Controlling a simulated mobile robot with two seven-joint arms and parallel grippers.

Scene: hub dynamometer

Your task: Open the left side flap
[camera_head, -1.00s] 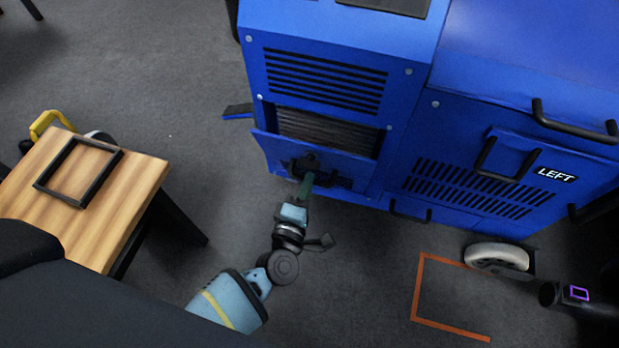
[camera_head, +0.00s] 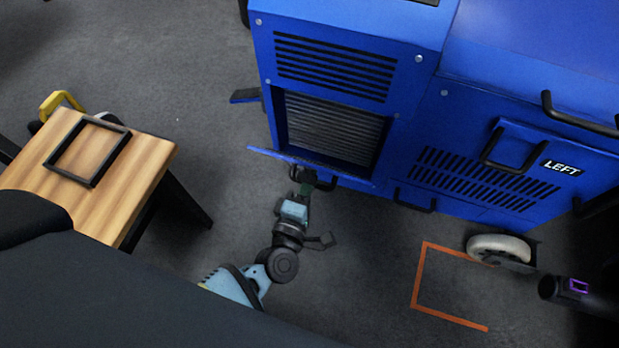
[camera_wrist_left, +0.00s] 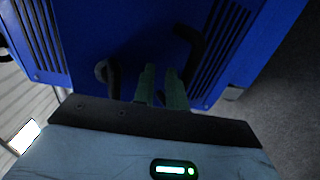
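The blue machine (camera_head: 430,130) has a low flap (camera_head: 266,153) on its narrower face, in the head view. The flap is swung outward and down, seen nearly edge-on, and a dark opening with a grey ribbed panel (camera_head: 335,130) shows behind it. My left gripper (camera_head: 304,178) is at the flap's outer side. In the left wrist view its green fingers (camera_wrist_left: 160,88) are close together at the flap's black handle (camera_wrist_left: 190,45) and appear closed on it; they hide the handle's middle. A panel with a black handle (camera_head: 512,150) beside the LEFT label is flush. My right gripper is not in view.
A wooden table (camera_head: 140,165) with a black square frame (camera_head: 88,150) stands at the left. An orange outline (camera_head: 415,280) marks the floor near a caster wheel (camera_head: 498,248). A black tube with a purple square (camera_head: 578,286) is at right. Floor before the flap is clear.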

